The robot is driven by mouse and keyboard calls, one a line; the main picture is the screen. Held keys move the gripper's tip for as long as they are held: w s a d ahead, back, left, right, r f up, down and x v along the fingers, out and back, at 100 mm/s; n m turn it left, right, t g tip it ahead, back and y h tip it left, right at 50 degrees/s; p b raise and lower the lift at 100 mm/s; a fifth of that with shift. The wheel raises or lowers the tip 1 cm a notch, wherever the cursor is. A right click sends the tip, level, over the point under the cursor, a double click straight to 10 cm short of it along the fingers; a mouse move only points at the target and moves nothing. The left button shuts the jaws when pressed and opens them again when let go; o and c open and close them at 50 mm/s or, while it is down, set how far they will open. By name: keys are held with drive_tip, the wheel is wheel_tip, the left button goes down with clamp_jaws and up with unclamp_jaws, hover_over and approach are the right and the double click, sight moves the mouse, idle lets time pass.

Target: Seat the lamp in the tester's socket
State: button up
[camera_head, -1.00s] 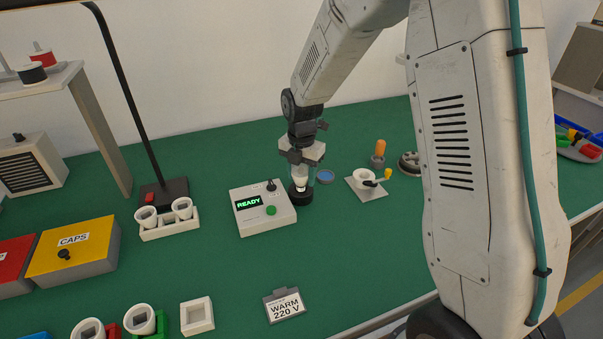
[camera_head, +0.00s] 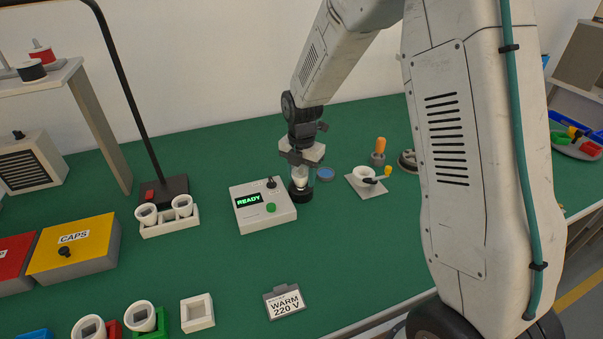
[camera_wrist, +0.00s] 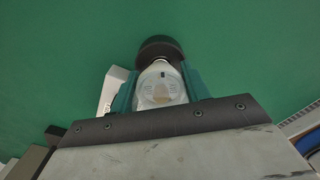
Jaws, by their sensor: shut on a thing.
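My gripper (camera_head: 301,178) is shut on a white lamp (camera_head: 300,183) and points down beside the tester. In the wrist view the lamp (camera_wrist: 160,85) sits between the two teal-lined fingers of my gripper (camera_wrist: 160,88). The dark round socket (camera_head: 301,194) is directly below the lamp, at the right side of the tester (camera_head: 265,216). In the wrist view the socket (camera_wrist: 160,49) shows just past the lamp's end. The lamp's lower end is at the socket's mouth; how deep it sits cannot be told. The tester's screen reads READY in green.
A blue round dish (camera_head: 325,174) lies close to the right of my gripper. A grey plate with a white cup (camera_head: 364,177) is farther right. A white rack (camera_head: 169,223) with cups stands left of the tester.

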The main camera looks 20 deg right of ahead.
drive_tip(key=shift+f, duration=0.15)
drive_tip(key=o, duration=1)
wheel_tip(320, 180, up, 8)
drive_tip(key=shift+f, duration=0.25)
drive_tip(key=shift+r, duration=0.15)
